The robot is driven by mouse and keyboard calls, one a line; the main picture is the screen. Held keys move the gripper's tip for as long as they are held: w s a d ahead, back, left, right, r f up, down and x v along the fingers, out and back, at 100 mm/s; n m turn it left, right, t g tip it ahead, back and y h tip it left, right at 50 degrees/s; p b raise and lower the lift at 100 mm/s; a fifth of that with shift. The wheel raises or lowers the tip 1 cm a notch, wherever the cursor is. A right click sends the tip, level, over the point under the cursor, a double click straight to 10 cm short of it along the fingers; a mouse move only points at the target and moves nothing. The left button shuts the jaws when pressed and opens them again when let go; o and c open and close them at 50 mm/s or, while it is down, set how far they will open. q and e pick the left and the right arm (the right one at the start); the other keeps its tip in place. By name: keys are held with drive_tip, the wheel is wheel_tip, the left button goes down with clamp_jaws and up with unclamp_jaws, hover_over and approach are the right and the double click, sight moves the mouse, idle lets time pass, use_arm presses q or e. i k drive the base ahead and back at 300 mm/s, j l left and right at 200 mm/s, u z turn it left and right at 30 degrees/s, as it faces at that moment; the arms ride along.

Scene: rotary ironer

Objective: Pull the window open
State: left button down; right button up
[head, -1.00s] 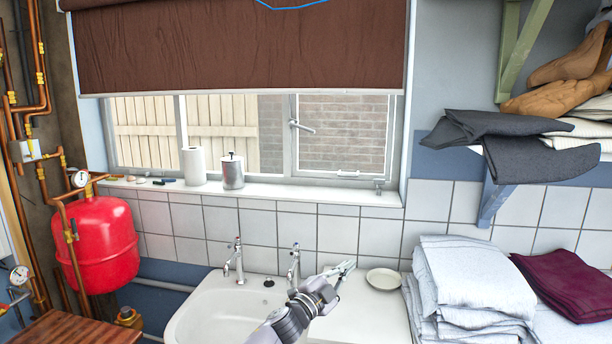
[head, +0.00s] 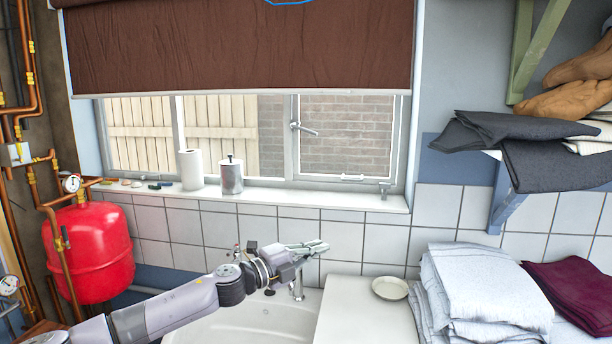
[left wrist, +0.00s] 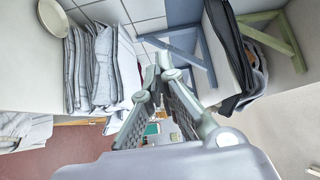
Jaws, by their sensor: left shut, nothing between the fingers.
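The window (head: 291,150) is behind the sink under a brown blind. Its right pane has a white frame with a lever handle (head: 303,128) on its left side, and the pane looks closed. Small metal fittings sit at the bottom of that pane. My left gripper (head: 308,246) is shut and empty, in front of the tiles below the sill and clear of the window. Its fingers also show in the left wrist view (left wrist: 160,72), with no part of the window seen there. My right gripper is not in view.
A paper roll (head: 190,169) and a metal canister (head: 231,176) stand on the sill (head: 300,195). Below are a sink (head: 245,325) with taps and a small dish (head: 389,288). Folded towels (head: 480,285) lie at right, under a shelf with grey cloths (head: 560,163). A red tank (head: 88,255) is at left.

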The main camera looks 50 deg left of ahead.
sight(297, 175)
drive_tip(key=i+j, duration=0.15)
drive_tip(key=j, duration=0.25)
drive_tip(key=i+j, duration=0.1)
drive_tip(key=j, duration=0.3)
drive_tip(key=i+j, duration=0.15)
drive_tip(key=j, duration=0.25)
drive_tip(key=i+j, duration=0.15)
drive_tip(key=j, duration=0.25)
drive_tip(key=i+j, duration=0.1)
drive_tip(key=j, duration=0.25)
drive_tip(key=i+j, duration=0.15)
drive_tip(key=j, duration=0.25)
